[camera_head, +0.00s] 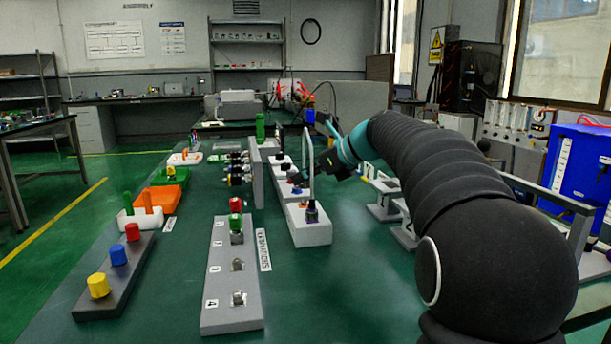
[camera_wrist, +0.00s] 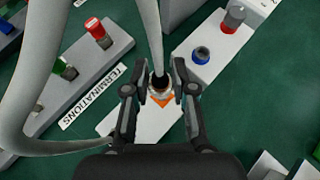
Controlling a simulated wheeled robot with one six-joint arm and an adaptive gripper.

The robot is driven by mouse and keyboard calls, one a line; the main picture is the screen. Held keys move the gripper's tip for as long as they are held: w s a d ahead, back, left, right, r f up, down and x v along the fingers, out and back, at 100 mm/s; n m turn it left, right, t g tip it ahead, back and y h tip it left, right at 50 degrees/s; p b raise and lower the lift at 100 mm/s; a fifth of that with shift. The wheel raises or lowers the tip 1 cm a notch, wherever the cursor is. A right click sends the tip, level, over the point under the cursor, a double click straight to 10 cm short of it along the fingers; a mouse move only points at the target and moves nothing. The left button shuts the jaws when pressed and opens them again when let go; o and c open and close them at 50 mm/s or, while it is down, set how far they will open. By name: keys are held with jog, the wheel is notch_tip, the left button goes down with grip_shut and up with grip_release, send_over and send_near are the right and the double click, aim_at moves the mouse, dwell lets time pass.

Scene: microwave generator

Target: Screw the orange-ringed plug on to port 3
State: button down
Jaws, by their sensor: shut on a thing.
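The held plug (camera_wrist: 160,88) sits between the fingertips of my gripper (camera_wrist: 160,92) in the wrist view, with a pale cable rising from it. Orange shows around its lower end, low over a white block (camera_wrist: 150,128). I cannot tell whether it touches the block. In the head view my gripper (camera_head: 326,163) is over the row of white blocks, and the plug in it is not clear. A grey upright panel (camera_head: 257,180) carries several dark and yellow connectors (camera_head: 238,170) on its left face. No port number is readable there, so I cannot identify port 3.
A grey strip (camera_head: 222,317) beside the TERMINATIONS label holds red and green caps and metal sockets. A blue-ringed piece (camera_wrist: 201,55) and a red-ringed one (camera_wrist: 234,17) stand beyond my gripper. A dark block (camera_head: 95,303) carries coloured caps. The pale cable (camera_head: 308,150) arches high.

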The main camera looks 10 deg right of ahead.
jog(key=shift+s+a+b, duration=0.35)
jog(key=shift+s+a, duration=1.35)
jog(key=shift+s, duration=0.1)
jog(key=shift+s, duration=0.1)
jog(key=shift+s+a, duration=1.65)
jog(key=shift+s, duration=0.1)
jog(key=shift+s+a, duration=1.7)
jog(key=shift+s, duration=0.15)
jog(key=shift+s+a+f+p, duration=0.1)
jog(key=shift+s+a+p, duration=0.2)
jog(key=shift+s+a, duration=1.5)
jog(key=shift+s, duration=0.15)
